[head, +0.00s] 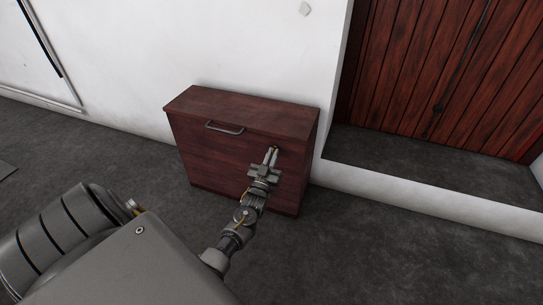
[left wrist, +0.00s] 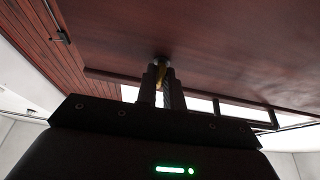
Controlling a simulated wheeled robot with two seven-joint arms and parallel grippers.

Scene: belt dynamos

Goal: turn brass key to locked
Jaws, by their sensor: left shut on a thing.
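A dark reddish wooden cabinet (head: 225,160) stands against the white wall, with a metal bar handle (head: 224,128) on its front. My left gripper (head: 271,157) reaches to the upper right of the cabinet front. A dark round lock (left wrist: 161,58) sits on the wood just beyond the fingertips. Most of the key is hidden by the fingers, and its turn angle cannot be told. My right gripper is not in view.
A wooden plank door (head: 430,70) stands in a recess at the right, behind a raised white-edged step (head: 440,205). Dark grey floor (head: 370,255) is clear in front of the step.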

